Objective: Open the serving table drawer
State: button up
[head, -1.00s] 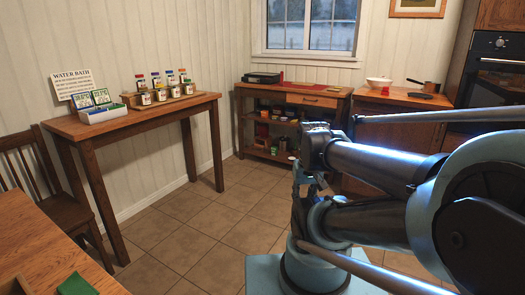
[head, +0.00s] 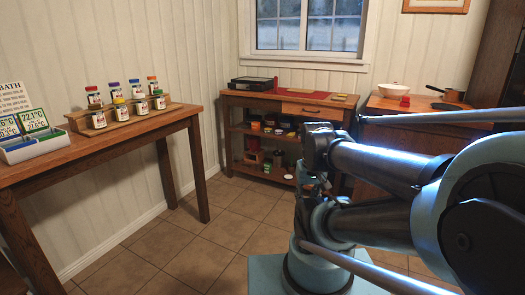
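The serving table (head: 232,99) is a wooden stand with open shelves, against the back wall under the window. Its drawer (head: 312,109) sits at the top right of the front, with a dark handle, and looks shut. My arm fills the right of the head view, folded, and stands well short of the table. My gripper (head: 308,187) seems to be the dark part by the folded arm, partly hidden by my own links. I cannot tell whether its fingers are open or shut.
A wooden side table (head: 90,150) with a jar rack (head: 120,122) and a white box (head: 35,147) stands at left. A counter (head: 385,106) with a white bowl (head: 391,90) and a pan (head: 452,95) is at right. The tiled floor (head: 190,245) ahead is clear.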

aim_at(334, 113)
jog(key=u, duration=0.05)
jog(key=i, duration=1.05)
jog(key=u, duration=0.05)
